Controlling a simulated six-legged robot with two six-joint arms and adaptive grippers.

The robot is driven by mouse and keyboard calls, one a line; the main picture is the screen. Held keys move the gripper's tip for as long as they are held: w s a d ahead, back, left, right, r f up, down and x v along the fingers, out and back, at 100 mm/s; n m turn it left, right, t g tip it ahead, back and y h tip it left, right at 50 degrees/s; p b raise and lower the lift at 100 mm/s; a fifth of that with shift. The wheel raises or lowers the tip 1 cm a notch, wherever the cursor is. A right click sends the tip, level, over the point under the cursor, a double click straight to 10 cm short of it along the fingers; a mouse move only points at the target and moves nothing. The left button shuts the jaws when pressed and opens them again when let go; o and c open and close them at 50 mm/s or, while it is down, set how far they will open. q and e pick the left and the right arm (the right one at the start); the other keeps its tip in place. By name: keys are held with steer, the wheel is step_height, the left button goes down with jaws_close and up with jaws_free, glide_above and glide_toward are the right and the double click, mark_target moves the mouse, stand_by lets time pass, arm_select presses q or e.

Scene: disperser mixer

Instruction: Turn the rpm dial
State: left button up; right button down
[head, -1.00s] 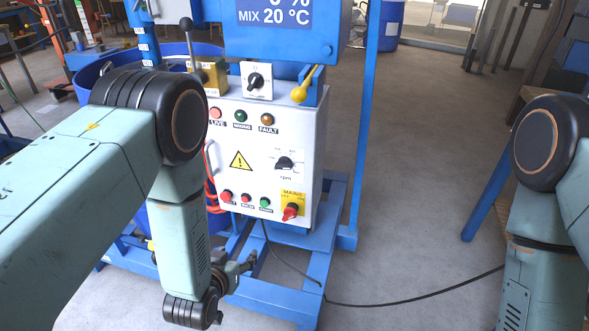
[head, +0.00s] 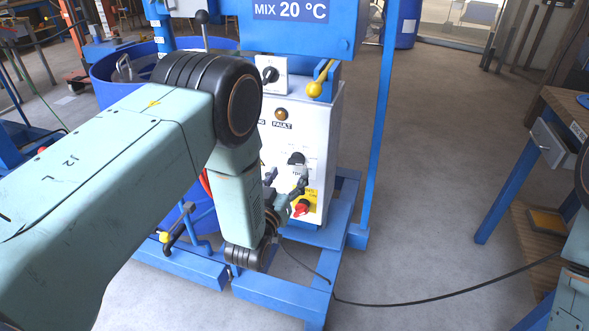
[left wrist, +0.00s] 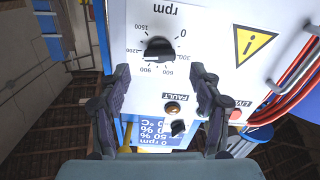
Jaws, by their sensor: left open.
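The rpm dial (head: 297,158) is a black knob on the white front panel of the mixer's control box (head: 325,125). In the left wrist view the dial (left wrist: 158,48) shows upside down, with its printed scale around it. My left gripper (head: 287,184) is open and empty, just in front of the panel and slightly below the dial in the head view. In the left wrist view its two fingers (left wrist: 162,75) stand apart, with the dial between and just beyond their tips. I cannot tell whether they touch the panel. My right gripper is out of view.
The red mains switch (head: 303,207) sits below the dial. The amber fault lamp (head: 281,114) and a yellow-knobbed lever (head: 314,89) are above. A blue post (head: 377,120) stands right of the box. A black cable (head: 440,297) crosses the floor. A workbench (head: 555,130) is at right.

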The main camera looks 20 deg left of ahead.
mark_target(295, 164)
arm_select(q)
steer(key=shift+w+d+b, duration=0.1)
steer(key=shift+w+b, duration=0.25)
steer(key=shift+w, duration=1.7)
steer(key=shift+c, duration=0.2)
steer(key=c, duration=1.1)
